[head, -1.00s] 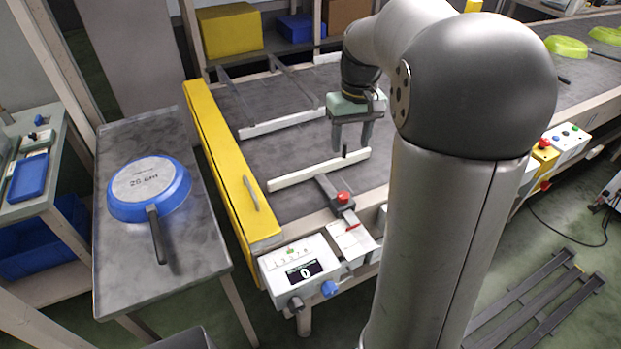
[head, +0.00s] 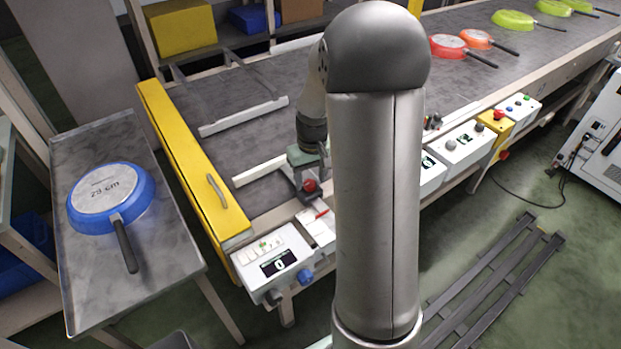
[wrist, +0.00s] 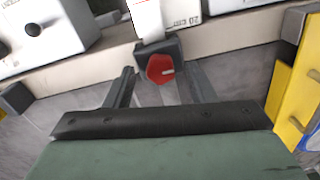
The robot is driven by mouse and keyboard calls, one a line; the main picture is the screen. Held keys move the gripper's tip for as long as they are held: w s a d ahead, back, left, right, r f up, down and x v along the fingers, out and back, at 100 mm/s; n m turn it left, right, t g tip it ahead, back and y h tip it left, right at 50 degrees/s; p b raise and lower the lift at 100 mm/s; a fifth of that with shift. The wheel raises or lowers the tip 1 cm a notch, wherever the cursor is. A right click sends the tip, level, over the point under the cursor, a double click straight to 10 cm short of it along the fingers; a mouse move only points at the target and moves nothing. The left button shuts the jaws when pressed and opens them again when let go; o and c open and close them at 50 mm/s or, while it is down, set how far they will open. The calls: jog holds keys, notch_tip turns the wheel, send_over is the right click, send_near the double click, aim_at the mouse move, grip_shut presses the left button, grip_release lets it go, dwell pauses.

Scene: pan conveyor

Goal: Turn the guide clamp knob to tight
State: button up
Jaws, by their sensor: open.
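The red guide clamp knob (head: 310,186) sits on a dark clamp block at the near edge of the conveyor. My gripper (wrist: 160,74) is open, with one finger on each side of the knob in that view. Gaps show between the fingers and the knob; I cannot tell their height over it. In the head view my gripper (head: 308,174) is just above the clamp, partly hidden by my arm. A white scale strip (wrist: 148,18) lies beyond the knob.
White guide rails (head: 243,117) lie on the grey belt. A yellow end guard (head: 190,160) stands left. A control box (head: 270,262) with a display and blue knob is just in front. A blue pan (head: 100,192) rests on the side table.

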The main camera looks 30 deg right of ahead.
jog(key=shift+f, duration=0.45)
jog(key=c, duration=1)
jog(key=shift+o, duration=0.2)
